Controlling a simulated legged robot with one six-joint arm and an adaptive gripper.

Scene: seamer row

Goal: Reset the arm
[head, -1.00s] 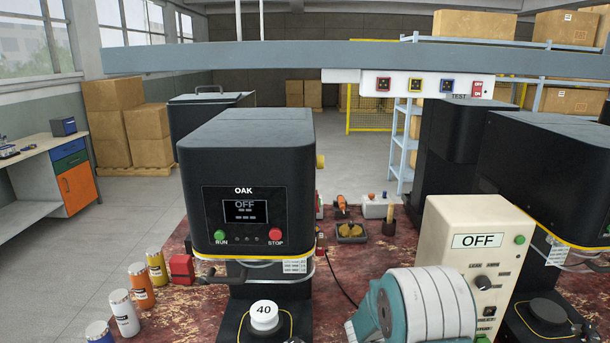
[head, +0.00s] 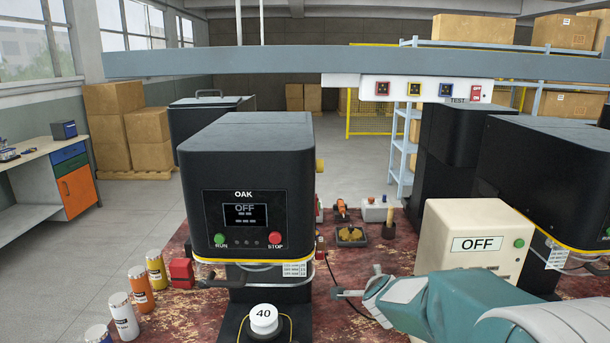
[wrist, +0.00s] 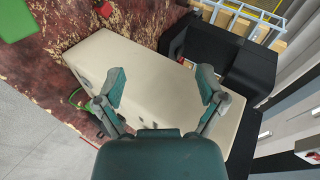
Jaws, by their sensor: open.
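My gripper (head: 368,292) is at the lower right of the head view, on my teal arm, pointing left above the worn red table (head: 350,255). In the wrist view my gripper (wrist: 161,76) has its two fingers spread wide, with nothing between them. The cream control box (head: 470,222) with an OFF display stands behind my arm, and my arm hides its lower part. In the wrist view the box (wrist: 150,85) fills the space beyond the fingers; whether they touch it I cannot tell.
The black OAK seamer (head: 245,190) stands left of my gripper, with a white can marked 40 (head: 264,318) at its front. Several small cans (head: 140,290) line the table's left edge. Another black seamer (head: 545,185) stands right. A grey beam (head: 300,57) crosses overhead.

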